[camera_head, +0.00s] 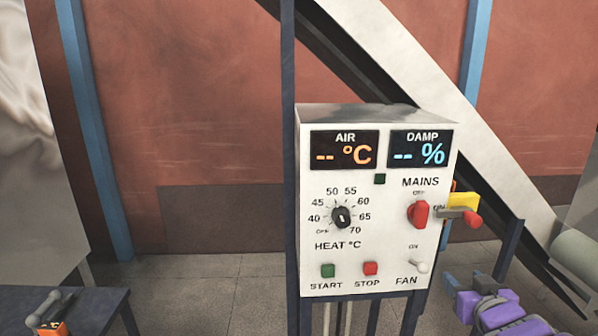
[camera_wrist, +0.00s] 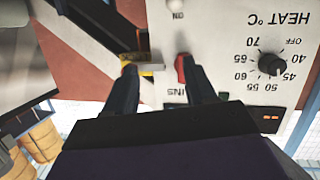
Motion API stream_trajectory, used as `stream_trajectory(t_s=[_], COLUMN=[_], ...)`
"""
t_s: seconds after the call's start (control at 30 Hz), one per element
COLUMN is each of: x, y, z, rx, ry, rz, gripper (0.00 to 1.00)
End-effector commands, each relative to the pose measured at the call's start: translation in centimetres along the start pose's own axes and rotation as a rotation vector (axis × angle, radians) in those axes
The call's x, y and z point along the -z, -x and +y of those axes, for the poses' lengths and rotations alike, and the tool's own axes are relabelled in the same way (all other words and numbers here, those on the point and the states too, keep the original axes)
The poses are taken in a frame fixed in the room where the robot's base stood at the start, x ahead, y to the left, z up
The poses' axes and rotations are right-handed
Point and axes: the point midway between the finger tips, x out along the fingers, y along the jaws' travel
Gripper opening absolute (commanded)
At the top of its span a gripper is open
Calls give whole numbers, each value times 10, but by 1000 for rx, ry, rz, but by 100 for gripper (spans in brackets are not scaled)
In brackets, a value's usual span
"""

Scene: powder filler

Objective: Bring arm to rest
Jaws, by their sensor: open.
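My gripper (camera_head: 466,280) is at the lower right of the head view, on my purple arm, its fingers apart and nothing seen between them. It stands right of the white control box (camera_head: 312,225). In the wrist view, which shows the box upside down, my two dark fingers (camera_wrist: 158,70) are spread before the panel. The red MAINS knob (camera_head: 418,214) shows near one finger; I cannot tell whether they touch. A yellow switch (camera_head: 463,201) with a grey, red-tipped lever is on the box's right side. Both displays show dashes.
The HEAT dial (camera_head: 342,217), green START button (camera_head: 328,270), red STOP button (camera_head: 370,268) and FAN toggle (camera_head: 421,266) are on the panel. A dark bench (camera_head: 95,305) stands lower left. A grey cylinder (camera_head: 583,261) is at the right. Orange drums (camera_wrist: 40,140) show in the wrist view.

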Motion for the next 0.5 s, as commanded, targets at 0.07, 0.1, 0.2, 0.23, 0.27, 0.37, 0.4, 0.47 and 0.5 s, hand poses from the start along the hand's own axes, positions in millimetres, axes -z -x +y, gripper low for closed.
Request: stream_trajectory(t_s=[0.07,0.1,0.2,0.23,0.27,0.37,0.4,0.47,0.5], x=[-11,-20,-41,-48,-54,-77,-86,-100,-108], y=[5,8,22,27,33,55,66,84,96], z=[-5,-6,-12,-14,-18,-31,-38,-49,-58], rx=[-46,-70,-118,-129,-138,-157,-159,-156,-149], ry=[18,21,26,27,26,24,22,19,17], rz=[-93,-148,-284,-327,-366,-513,-572,-664,-723], gripper=[55,55,55,55,55,55,55,55,55])
